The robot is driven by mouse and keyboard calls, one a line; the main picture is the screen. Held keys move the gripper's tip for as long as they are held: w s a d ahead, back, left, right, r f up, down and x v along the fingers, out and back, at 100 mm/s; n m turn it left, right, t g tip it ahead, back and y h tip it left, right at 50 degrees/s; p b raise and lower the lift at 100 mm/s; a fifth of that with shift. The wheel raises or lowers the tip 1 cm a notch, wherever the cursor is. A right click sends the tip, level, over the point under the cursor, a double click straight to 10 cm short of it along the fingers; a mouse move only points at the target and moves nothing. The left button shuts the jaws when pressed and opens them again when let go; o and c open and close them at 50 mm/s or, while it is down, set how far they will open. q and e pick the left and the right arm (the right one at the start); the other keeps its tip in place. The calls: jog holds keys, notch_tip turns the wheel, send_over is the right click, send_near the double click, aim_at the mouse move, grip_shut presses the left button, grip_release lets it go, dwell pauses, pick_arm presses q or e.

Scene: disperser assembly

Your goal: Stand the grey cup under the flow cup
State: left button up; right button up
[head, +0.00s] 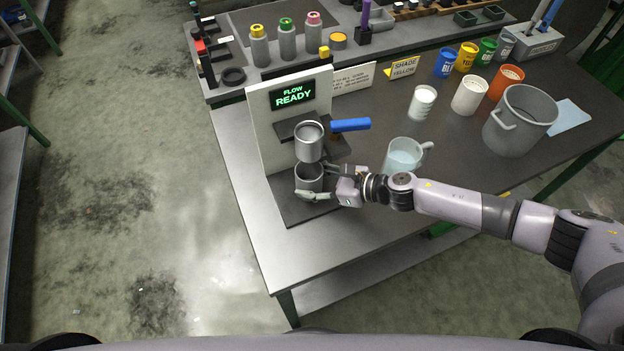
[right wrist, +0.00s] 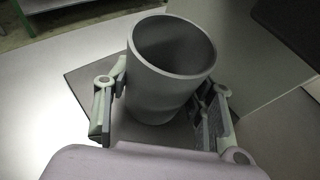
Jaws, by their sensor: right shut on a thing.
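The grey cup (head: 309,178) is at the flow stand, below the flow cup (head: 309,143), and looks upright in the head view. My right gripper (head: 318,186) is shut around its sides. In the right wrist view the grey cup (right wrist: 172,68) is open at the top and looks empty, with one finger on each side of it. The dark base plate (head: 290,209) of the stand lies under it; whether the cup touches the plate is hard to tell. The flow cup is held in the stand's bracket beside a blue handle (head: 350,125). My left gripper is not in view.
The stand's sign (head: 293,95) reads "FLOW READY". A clear jug (head: 403,156) stands just behind my right wrist. A large grey pot (head: 521,120), a white cup (head: 422,103) and several coloured cups stand farther right. The table's front edge is close to the base plate.

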jog(key=shift+f, duration=0.25)
jog(key=o, duration=1.2)
jog(key=shift+r, duration=0.1)
jog(key=shift+r, duration=0.25)
jog(key=shift+d, duration=0.35)
jog(key=b+v, duration=0.2)
jog(key=v, duration=0.7)
jog(key=shift+s+d+r, duration=0.1)
jog(key=shift+s+d, duration=0.15)
jog(key=shift+d, duration=0.05)
jog(key=shift+v, duration=0.75)
jog(key=shift+r, duration=0.1)
